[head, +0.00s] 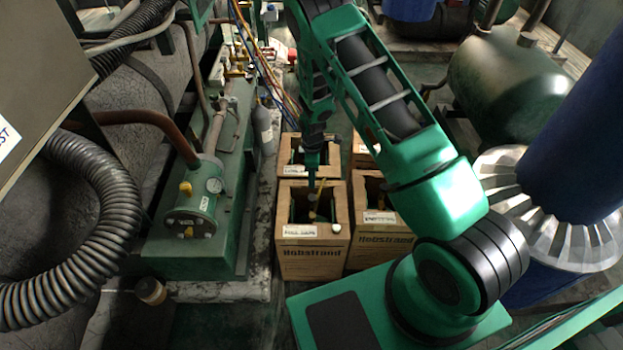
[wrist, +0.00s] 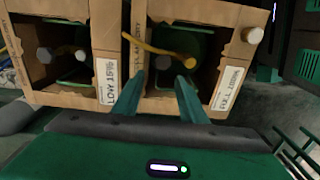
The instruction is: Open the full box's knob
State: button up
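The full box (head: 311,262) is the front left cardboard carton in the head view. In the wrist view, the full box (wrist: 208,12) is on the right, with a "FULL 100%" label (wrist: 228,88). My gripper (head: 312,186) points down over this opening. In the wrist view my gripper (wrist: 160,78) has its two fingers apart with nothing between them. The knob is beyond the fingertips, nearer the right finger; I cannot tell whether they touch.
A "LOW 15%" box (wrist: 70,12) adjoins the full box in the wrist view. Other cartons stand behind (head: 291,150) and to the right (head: 368,250) in the head view. A green machine with pipes (head: 195,215) stands close on the left. A white cap (head: 336,228) is at the full box's front rim.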

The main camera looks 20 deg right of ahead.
aim_at(312, 197)
jog(key=f+m, duration=0.1)
jog(key=f, duration=0.2)
jog(key=f+m, duration=0.1)
jog(key=f, duration=0.3)
jog(key=f+m, duration=0.2)
jog(key=f, duration=0.1)
jog(key=shift+s+f, duration=0.3)
jog(key=shift+f, duration=0.1)
jog(key=c, duration=0.8)
